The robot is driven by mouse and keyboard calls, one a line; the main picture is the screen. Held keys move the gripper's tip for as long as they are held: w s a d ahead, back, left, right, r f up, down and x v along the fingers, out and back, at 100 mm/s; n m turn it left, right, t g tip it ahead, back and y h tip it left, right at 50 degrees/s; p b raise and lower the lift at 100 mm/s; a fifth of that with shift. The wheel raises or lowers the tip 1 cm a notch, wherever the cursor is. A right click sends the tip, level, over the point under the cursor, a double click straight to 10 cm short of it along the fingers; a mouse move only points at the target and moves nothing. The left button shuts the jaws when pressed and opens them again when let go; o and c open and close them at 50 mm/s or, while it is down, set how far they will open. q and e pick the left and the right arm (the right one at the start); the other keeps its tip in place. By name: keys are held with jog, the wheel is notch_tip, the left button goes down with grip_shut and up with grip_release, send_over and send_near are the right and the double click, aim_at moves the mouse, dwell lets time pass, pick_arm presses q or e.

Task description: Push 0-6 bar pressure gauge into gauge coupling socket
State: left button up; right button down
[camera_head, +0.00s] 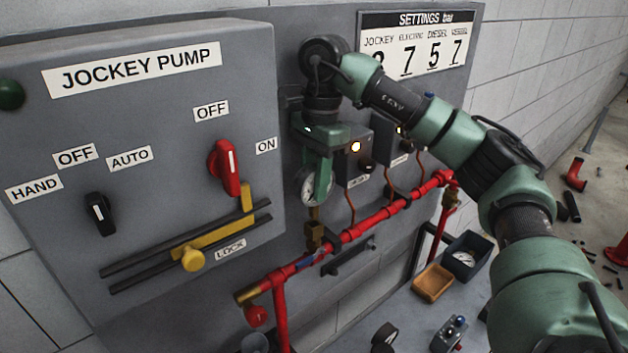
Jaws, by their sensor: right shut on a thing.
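My right arm reaches in from the right, and its gripper (316,165) points down in front of the panel. It is shut on the pressure gauge (311,187), whose white round dial shows partly between and below the fingers. The gauge's scale is too small to read. Below the gauge is a brass fitting (315,236) above the red pipe, which looks like the gauge coupling socket. A thin brass-coloured stem shows between gauge and fitting; I cannot tell whether it is seated. My left gripper is not in view.
The jockey pump box (150,120) with its red switch (225,167) and yellow lock bar (210,233) stands close on the left. A red pipe (355,230) runs across the panel. Below right are an orange tray (433,283) and a dark bin (484,250) holding a gauge.

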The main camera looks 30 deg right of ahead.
jog(key=shift+f+b, duration=1.25)
jog(key=shift+f, duration=0.9)
jog(key=c, duration=1)
grip_release()
jog(key=shift+c, duration=0.2)
notch_tip(320, 180, up, 3)
jog(key=shift+d+f+b, duration=0.1)
jog(key=shift+b, duration=0.4)
jog(key=r, duration=0.3)
jog(key=r+p, duration=0.1)
jog(key=r, duration=0.1)
jog(key=shift+d, duration=0.25)
